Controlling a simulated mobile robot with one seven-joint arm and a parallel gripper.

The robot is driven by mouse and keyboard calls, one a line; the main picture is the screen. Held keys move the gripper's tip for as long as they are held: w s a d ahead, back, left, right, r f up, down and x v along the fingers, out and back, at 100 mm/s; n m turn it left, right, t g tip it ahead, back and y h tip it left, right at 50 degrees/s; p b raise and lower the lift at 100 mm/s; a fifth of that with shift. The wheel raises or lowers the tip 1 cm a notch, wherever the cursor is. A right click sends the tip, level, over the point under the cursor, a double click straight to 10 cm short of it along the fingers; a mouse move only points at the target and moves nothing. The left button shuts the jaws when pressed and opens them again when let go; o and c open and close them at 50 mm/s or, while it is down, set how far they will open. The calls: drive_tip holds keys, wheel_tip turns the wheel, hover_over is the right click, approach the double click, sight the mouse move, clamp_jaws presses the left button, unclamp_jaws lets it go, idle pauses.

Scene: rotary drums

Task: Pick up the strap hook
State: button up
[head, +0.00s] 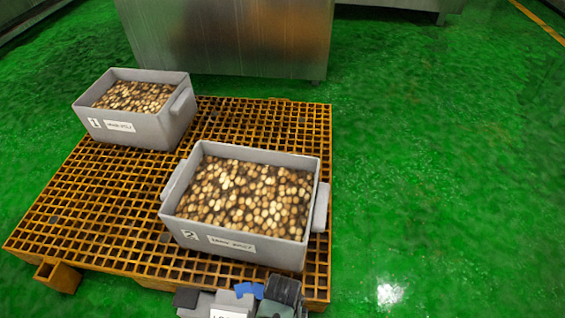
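I cannot make out a strap hook for certain in the head view. At the bottom edge is a cut-off cluster of parts: a grey piece with a partly visible white label (228,312), a small blue piece (249,290) and a dark, bulky piece (281,295). I cannot tell whether any of these is the strap hook or part of my own body. No gripper fingers can be made out.
A grey bin marked 2 (240,246) and a grey bin marked 1 (130,128), both full of brownish rounded pieces, stand on an orange grid pallet (110,215). A metal cabinet (245,40) stands behind. The green floor (440,170) at right is clear.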

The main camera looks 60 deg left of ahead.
clamp_jaws()
idle(0.5)
drive_tip(key=shift+r, duration=0.15)
